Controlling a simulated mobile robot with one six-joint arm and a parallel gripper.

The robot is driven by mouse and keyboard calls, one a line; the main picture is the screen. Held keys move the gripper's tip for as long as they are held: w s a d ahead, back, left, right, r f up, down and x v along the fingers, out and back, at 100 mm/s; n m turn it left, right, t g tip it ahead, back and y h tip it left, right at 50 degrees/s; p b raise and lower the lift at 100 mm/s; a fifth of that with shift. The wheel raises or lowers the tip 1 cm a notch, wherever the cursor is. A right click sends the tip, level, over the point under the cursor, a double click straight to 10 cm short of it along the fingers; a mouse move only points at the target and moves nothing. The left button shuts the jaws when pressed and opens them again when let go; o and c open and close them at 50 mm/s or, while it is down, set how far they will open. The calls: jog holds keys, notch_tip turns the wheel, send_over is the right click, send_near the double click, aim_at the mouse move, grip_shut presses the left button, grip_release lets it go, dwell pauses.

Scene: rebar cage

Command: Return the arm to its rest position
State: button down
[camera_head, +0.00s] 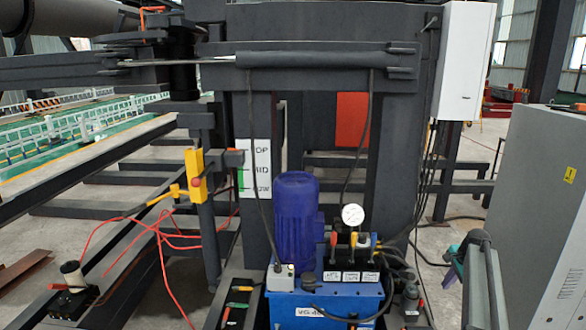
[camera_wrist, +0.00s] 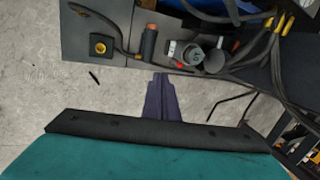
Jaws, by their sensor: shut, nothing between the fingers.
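My gripper (camera_wrist: 164,77) shows in the wrist view as a narrow dark purple shape, its fingers together and empty. It points at the lower edge of a dark metal plate (camera_wrist: 216,70), above grey floor. Whether it touches the plate cannot be told. In the head view my grey arm (camera_head: 482,275) is at the lower right, beside the hydraulic unit and left of the grey cabinet. A small teal and purple part of my arm's end shows there, mostly hidden.
A blue hydraulic unit (camera_head: 325,303) with a blue motor (camera_head: 296,220) and a gauge (camera_head: 352,215) stands at centre. A grey cabinet (camera_head: 538,215) is close on the right. Red cables (camera_head: 160,235) hang at left. Hoses (camera_wrist: 285,75) run at the wrist view's right.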

jog(key=s+a+f+n+g+p, duration=0.15)
jog(key=s+a+f+n, duration=0.25)
jog(key=s+a+f, duration=0.8)
jog(key=s+a+f+n+g+p, duration=0.1)
jog(key=s+a+f+n+g, duration=0.25)
jog(key=s+a+f, duration=0.85)
jog(key=s+a+f+n+g+p, duration=0.1)
jog(key=s+a+n, duration=0.2)
jog(key=s, duration=0.7)
jog(key=s+a+f+n+g+p, duration=0.1)
jog(key=s+a+f+n, duration=0.1)
jog(key=s+a, duration=0.5)
jog(key=s+a+f+n+g+p, duration=0.1)
jog(key=s+a+n, duration=0.4)
jog(key=s, duration=0.9)
jog(key=shift+a+f+g+h, duration=0.3)
jog(key=shift+a+f+g, duration=0.1)
jog(key=shift+g, duration=0.1)
